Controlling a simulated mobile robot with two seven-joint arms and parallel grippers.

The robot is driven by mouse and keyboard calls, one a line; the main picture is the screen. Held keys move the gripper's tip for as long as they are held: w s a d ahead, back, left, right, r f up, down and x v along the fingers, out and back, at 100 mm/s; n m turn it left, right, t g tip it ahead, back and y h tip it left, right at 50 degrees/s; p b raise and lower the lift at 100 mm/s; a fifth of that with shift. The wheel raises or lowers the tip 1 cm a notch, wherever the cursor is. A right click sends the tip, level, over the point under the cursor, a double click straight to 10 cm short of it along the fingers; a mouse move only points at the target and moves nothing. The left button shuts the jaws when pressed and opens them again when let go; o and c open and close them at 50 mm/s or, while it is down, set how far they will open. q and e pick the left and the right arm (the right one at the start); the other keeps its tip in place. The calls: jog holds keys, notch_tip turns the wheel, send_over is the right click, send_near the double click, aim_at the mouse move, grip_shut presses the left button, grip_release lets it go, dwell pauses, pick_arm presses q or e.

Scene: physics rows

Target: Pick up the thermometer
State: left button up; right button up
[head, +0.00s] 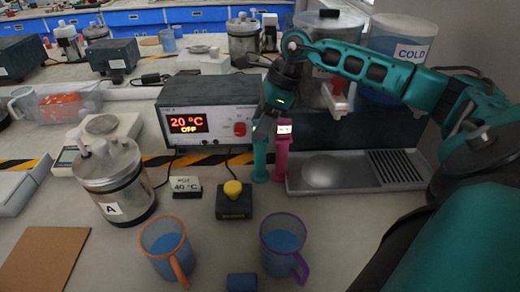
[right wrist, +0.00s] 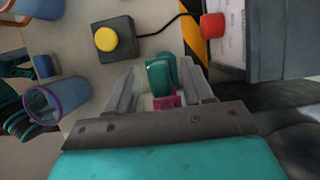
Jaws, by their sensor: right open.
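A pink upright device with a small lit display, which looks like the thermometer (head: 282,150), stands left of the metal tray. A teal upright piece (head: 260,160) stands close beside it on the left. My right gripper (head: 266,128) points down over this pair from above. In the right wrist view, my right gripper (right wrist: 159,68) is open. The teal piece (right wrist: 161,74) shows between its fingers, and a bit of the pink device (right wrist: 167,101) shows nearer the palm. I cannot tell whether the fingers touch either. My left gripper is not in view.
The control box (head: 210,124) reading 20 °C OFF stands just behind and left. A metal tray (head: 402,184) lies to the right. A yellow button box (head: 234,206), orange-rimmed cup (head: 160,240) and purple-rimmed cup (head: 284,236) stand in front. A metal pot (head: 115,185) is at left.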

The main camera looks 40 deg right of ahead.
jog(key=shift+a+f, duration=0.1)
jog(key=shift+f, duration=0.2)
grip_shut()
